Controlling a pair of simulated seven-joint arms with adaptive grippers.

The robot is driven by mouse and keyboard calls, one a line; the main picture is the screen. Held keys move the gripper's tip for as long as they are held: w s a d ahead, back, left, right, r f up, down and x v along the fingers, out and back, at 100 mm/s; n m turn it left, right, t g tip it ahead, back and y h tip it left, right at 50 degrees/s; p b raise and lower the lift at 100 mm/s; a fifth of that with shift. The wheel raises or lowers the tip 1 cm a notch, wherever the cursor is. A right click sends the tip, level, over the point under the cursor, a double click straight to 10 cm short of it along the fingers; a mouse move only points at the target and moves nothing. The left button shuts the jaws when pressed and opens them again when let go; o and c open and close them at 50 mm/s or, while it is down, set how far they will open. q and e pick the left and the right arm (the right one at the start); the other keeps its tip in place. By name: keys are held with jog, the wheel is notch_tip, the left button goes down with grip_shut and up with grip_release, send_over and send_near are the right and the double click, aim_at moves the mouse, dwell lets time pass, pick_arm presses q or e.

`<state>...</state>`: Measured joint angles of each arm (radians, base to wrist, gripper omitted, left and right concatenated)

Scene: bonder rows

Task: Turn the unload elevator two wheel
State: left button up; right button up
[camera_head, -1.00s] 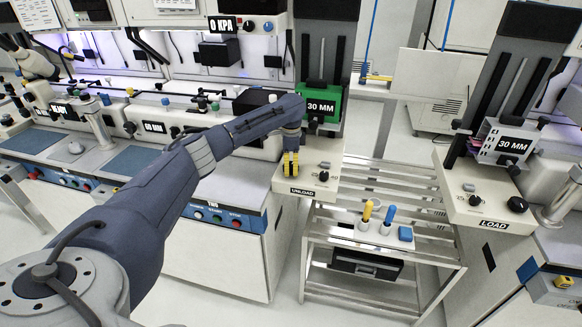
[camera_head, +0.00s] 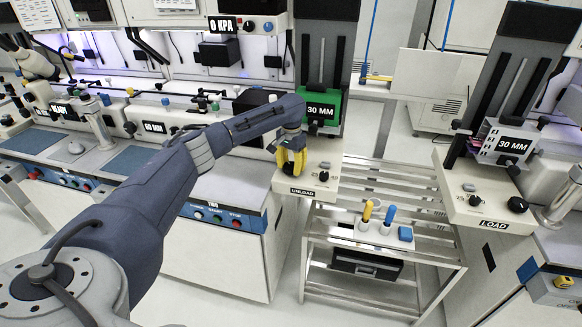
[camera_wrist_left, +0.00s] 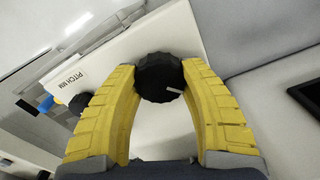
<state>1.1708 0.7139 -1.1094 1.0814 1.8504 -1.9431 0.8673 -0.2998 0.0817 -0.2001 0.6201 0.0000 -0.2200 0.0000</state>
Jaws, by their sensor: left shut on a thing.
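My left gripper (camera_head: 291,172) reaches down over the unload elevator's control panel (camera_head: 322,160), beside its UNLOAD label (camera_head: 302,191). In the left wrist view its yellow fingers close from both sides on a round black wheel (camera_wrist_left: 157,72) with a white pointer mark toward the right. The PITCH MM label (camera_wrist_left: 73,68) lies left of the wheel. A green cassette holder (camera_head: 331,108) with a 30 MM sign stands behind the panel. My right gripper is not in view.
A smaller black knob (camera_head: 323,176) sits right of the gripper on the panel. A metal rack (camera_head: 370,245) with a blue-handled and a yellow-handled tool stands to the right. The load elevator panel (camera_head: 470,212) is farther right.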

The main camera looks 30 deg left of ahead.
aim_at(291, 166)
pick_arm(q)
jog(key=n, duration=1.2)
jog(key=shift+n, duration=0.4)
jog(key=n, duration=1.1)
jog(key=shift+a+n, duration=0.1)
jog(key=shift+n, duration=0.3)
jog(key=o, duration=1.3)
jog(key=shift+r, duration=1.1)
notch_tip(291, 166, up, 10)
jog(key=shift+f, duration=0.1)
